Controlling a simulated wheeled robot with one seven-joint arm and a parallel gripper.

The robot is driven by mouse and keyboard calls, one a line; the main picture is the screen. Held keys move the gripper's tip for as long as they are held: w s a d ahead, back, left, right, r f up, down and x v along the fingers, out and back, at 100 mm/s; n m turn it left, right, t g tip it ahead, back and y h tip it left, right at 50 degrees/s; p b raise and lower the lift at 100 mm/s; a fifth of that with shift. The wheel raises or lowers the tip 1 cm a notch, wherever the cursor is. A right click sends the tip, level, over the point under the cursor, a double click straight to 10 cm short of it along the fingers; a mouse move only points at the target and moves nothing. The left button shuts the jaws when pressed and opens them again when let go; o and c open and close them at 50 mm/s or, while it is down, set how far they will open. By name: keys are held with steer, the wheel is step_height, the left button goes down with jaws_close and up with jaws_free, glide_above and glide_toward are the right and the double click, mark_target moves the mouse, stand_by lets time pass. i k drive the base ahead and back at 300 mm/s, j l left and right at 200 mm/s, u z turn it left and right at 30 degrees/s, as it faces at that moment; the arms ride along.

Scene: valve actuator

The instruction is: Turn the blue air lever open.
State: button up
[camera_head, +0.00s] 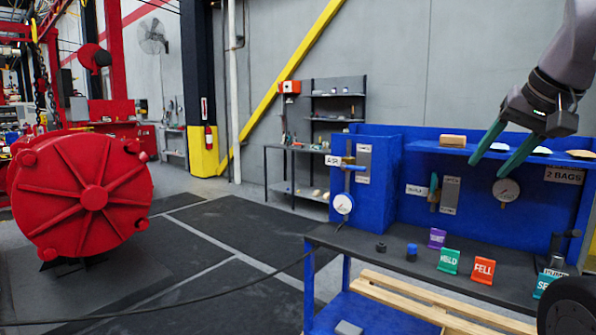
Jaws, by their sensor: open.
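The air valve (348,168) is on the left part of the blue workstation, beside a small white label (333,160) that seems to read AIR. A round white gauge (343,204) hangs below it. The blue lever is too small against the blue panel for me to tell its angle. A second valve with a teal-blue handle (434,183) sits further right on the back panel beside another label. My gripper (488,168) is at the upper right, pointing down-left, with its two teal fingers apart and empty. It is well to the right of the air valve, in front of the shelf.
The dark bench top (390,255) carries purple, green, red and teal signs along its right side and two small knobs. A second gauge (506,190) is on the back panel. A big red drum (85,195) stands left; open floor lies between.

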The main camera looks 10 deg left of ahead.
mark_target(344, 165)
steer(key=u, duration=0.25)
steer(key=i+u, duration=0.25)
steer(key=i, duration=0.2)
steer(key=i+l+u, duration=0.25)
steer(key=i, duration=0.15)
